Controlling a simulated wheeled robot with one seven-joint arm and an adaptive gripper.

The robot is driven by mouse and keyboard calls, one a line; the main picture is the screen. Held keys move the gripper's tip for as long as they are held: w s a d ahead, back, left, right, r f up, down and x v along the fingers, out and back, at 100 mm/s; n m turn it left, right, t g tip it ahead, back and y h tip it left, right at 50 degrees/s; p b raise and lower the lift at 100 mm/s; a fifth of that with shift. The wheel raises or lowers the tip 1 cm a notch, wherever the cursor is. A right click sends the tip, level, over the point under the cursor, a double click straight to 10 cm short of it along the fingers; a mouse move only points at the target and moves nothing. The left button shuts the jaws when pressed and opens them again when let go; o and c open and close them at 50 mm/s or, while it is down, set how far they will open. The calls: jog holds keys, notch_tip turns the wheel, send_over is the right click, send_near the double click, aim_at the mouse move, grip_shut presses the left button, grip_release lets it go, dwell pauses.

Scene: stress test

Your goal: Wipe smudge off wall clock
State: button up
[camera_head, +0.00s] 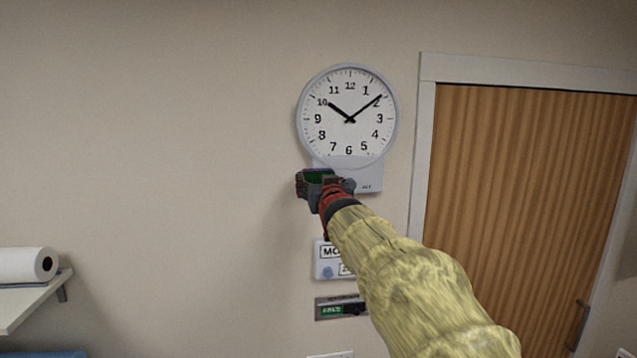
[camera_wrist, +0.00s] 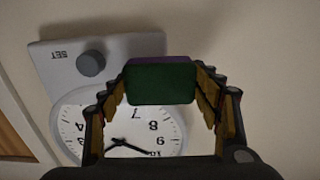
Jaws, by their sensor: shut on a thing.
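A round white wall clock (camera_head: 348,116) with a grey rim hangs on the wall, its hands near ten past ten. It shows upside down in the wrist view (camera_wrist: 75,128), partly hidden behind my gripper. A grey plate (camera_head: 370,178) with a knob (camera_wrist: 91,63) and the word SET joins the clock's lower edge. My gripper (camera_head: 318,178) is just below the clock, in front of the plate's left part. In the wrist view my gripper (camera_wrist: 161,84) is shut on a green block with a purple edge (camera_wrist: 161,84). I cannot tell whether the block touches anything. I see no clear smudge on the visible dial.
A wooden door (camera_head: 530,200) in a white frame stands to the right. Small panels (camera_head: 328,262) and (camera_head: 330,310) are on the wall below the clock. A paper roll (camera_head: 22,265) lies on a shelf (camera_head: 35,295) at lower left. The wall left of the clock is bare.

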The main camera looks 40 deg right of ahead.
jog(key=shift+v, duration=2.5)
jog(key=v, duration=0.3)
jog(key=shift+d, duration=0.1)
jog(key=shift+b+x, duration=0.35)
jog(key=shift+x, duration=3.1)
jog(key=shift+x, duration=0.95)
